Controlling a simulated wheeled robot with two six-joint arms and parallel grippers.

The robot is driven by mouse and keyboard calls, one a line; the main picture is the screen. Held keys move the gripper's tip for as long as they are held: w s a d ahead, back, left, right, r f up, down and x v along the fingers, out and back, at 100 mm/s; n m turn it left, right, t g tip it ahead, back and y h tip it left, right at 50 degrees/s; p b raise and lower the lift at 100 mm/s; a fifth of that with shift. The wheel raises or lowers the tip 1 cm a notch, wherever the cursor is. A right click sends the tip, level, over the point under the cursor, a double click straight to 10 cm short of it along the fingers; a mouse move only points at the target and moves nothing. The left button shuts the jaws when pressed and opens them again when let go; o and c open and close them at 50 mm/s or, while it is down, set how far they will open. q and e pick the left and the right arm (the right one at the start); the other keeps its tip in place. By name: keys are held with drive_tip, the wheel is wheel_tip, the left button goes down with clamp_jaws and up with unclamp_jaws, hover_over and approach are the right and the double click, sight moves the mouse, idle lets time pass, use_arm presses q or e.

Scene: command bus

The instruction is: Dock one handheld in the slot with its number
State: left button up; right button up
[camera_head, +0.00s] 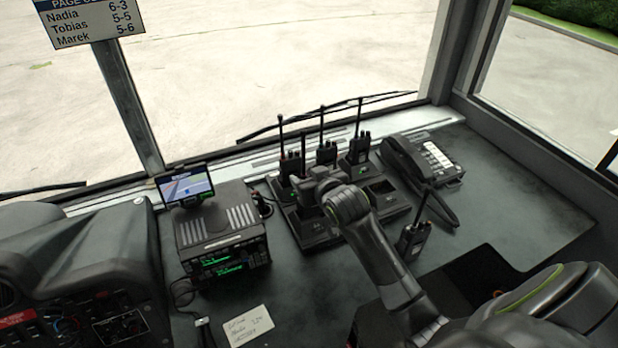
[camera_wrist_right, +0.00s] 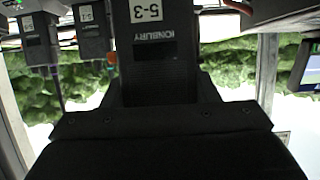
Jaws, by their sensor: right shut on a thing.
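My right gripper (camera_head: 308,186) is over the left part of a black multi-slot dock (camera_head: 318,236). It is shut on a black handheld, which the gripper mostly hides in the head view. In the right wrist view the held handheld (camera_wrist_right: 157,60) fills the middle, its label seeming to read 5-3. I cannot tell whether it touches the dock. Handhelds stand in the dock's back row, one in the middle (camera_head: 327,153) and one at right (camera_head: 359,150); another is at left (camera_head: 289,166). Front and right slots (camera_head: 381,189) look empty. My left gripper is out of view.
Another handheld (camera_head: 414,238) stands right of the dock, beside my arm. A corded phone (camera_head: 425,160) lies behind it. A radio unit (camera_head: 221,238) with a small screen (camera_head: 185,186) stands left. A paper note (camera_head: 248,325) lies in front. A name board (camera_head: 90,18) hangs upper left.

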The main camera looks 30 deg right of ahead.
drive_tip(key=shift+f+b, duration=1.45)
drive_tip(key=shift+b, duration=0.15)
drive_tip(key=shift+f, duration=0.5)
drive_tip(key=shift+f, duration=0.2)
drive_tip(key=o, duration=1.5)
drive_tip(key=shift+f, duration=0.1)
drive_tip(key=shift+s, duration=0.1)
drive_tip(key=v, duration=1.7)
drive_tip(key=shift+s, duration=0.15)
